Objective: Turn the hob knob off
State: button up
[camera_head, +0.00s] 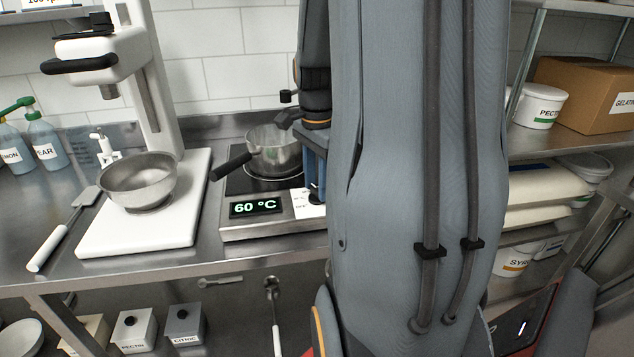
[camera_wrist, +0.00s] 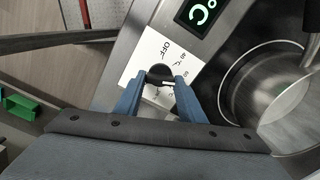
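The hob (camera_head: 270,229) stands on the steel counter, and its green display (camera_head: 255,207) reads 60 °C. In the wrist view the dark round hob knob (camera_wrist: 160,73) sits on a white dial label (camera_wrist: 150,48) marked OFF and with temperatures. The knob's pale pointer is turned away from OFF, toward the temperature marks. My gripper (camera_wrist: 162,82) has its two blue fingers on either side of the knob; whether they press on it I cannot tell. In the head view my gripper (camera_head: 315,178) is over the hob's front right, largely hiding the knob.
A saucepan (camera_head: 274,150) sits on the hob, its black handle pointing left. Left of it, a metal bowl (camera_head: 138,180) stands on a white mixer base (camera_head: 150,232). A white-handled spatula (camera_head: 50,246) lies further left. My arm blocks the middle of the head view.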

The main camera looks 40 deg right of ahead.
jog(key=shift+n+p, duration=0.3)
jog(key=n+p, duration=0.2)
jog(key=shift+r+n, duration=0.15)
jog(key=shift+n, duration=0.25)
jog(key=n+p, duration=0.3)
jog(key=n, duration=0.2)
jog(key=shift+p, duration=0.3)
jog(key=n+p, duration=0.2)
jog(key=n, duration=0.2)
jog(key=shift+n, duration=0.4)
jog(key=shift+n+p, duration=1.25)
jog(key=shift+n, duration=1.05)
jog(key=o, duration=1.1)
jog(key=shift+c, duration=0.2)
